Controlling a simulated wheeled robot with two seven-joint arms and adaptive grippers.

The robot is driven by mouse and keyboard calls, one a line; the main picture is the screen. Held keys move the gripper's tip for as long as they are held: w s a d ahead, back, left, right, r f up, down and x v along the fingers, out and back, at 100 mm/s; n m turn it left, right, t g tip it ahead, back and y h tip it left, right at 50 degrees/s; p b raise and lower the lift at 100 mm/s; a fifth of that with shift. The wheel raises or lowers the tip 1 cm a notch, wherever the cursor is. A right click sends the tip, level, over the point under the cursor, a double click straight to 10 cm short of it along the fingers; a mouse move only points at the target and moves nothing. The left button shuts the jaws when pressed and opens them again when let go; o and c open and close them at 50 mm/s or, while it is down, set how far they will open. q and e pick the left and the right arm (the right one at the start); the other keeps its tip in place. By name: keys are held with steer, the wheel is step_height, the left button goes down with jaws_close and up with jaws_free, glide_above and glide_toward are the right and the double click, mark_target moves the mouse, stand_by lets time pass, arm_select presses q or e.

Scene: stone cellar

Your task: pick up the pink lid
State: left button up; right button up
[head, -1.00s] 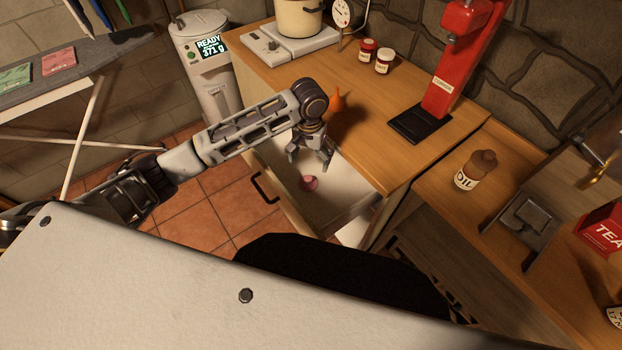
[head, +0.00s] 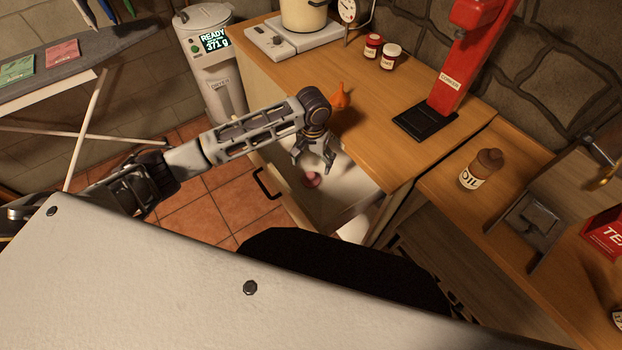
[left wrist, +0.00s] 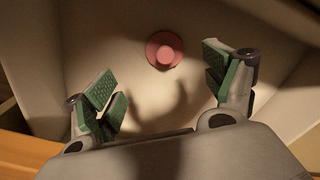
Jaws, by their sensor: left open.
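The pink lid (head: 312,180) lies on the floor of the open drawer (head: 335,210). In the left wrist view the lid (left wrist: 164,50) is a small round disc with a raised knob, ahead of the fingers and between their lines. My left gripper (head: 313,167) is open and empty, pointing down over the drawer just above the lid. In the left wrist view its green-padded fingertips (left wrist: 158,80) are wide apart, and neither touches the lid. My right gripper is not in view.
The drawer walls stand close around the left gripper. The wooden counter (head: 400,150) above holds an orange object (head: 341,95), two small jars (head: 381,52) and a red device (head: 455,70). An oil bottle (head: 481,169) stands at the right.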

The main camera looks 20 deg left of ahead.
mark_target(310, 175)
arm_select(q)
steer(key=shift+f, duration=2.1)
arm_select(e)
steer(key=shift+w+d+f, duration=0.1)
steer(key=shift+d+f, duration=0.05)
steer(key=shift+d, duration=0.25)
arm_select(q)
steer(key=shift+f, duration=0.1)
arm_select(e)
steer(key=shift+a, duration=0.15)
arm_select(q)
steer(key=shift+a+f, duration=0.1)
steer(key=shift+f, duration=0.15)
steer(key=f, duration=0.3)
steer(key=shift+a+f+b, duration=0.3)
steer(key=shift+b, duration=0.1)
steer(key=shift+f, duration=0.45)
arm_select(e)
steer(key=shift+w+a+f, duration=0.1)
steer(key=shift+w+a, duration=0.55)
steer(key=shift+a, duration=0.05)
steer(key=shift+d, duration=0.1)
